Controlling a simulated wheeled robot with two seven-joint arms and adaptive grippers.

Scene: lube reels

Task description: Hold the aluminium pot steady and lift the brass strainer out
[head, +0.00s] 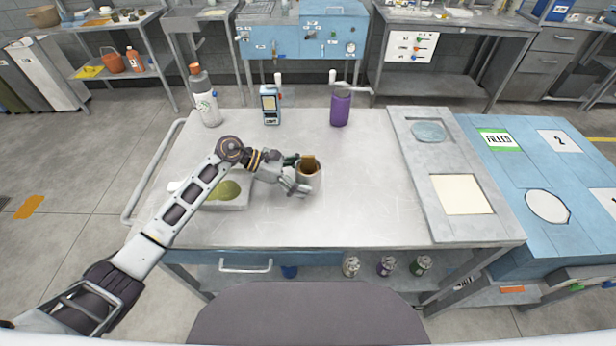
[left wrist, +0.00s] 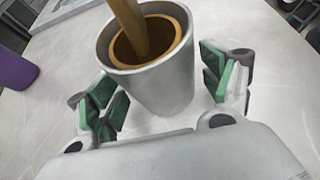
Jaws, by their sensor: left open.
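The aluminium pot (head: 308,182) stands upright on the grey table, and its grey wall fills the middle of the left wrist view (left wrist: 165,90). The brass strainer (head: 309,162) sits inside the pot. In the left wrist view its inner ring and thick upright handle (left wrist: 130,25) rise above the pot's rim, and its lower part is hidden. My left gripper (head: 296,175) is open at the pot's left side. In the left wrist view its green-padded fingers (left wrist: 165,92) stand on either side of the pot, with visible gaps. My right gripper is not in view.
A tray with a green patch (head: 228,190) lies partly behind my left arm. A white bottle (head: 207,108), a handheld device (head: 270,105) and a purple cylinder (head: 340,108) stand at the back. A grey panel (head: 420,180) lies at right. The table right of the pot is clear.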

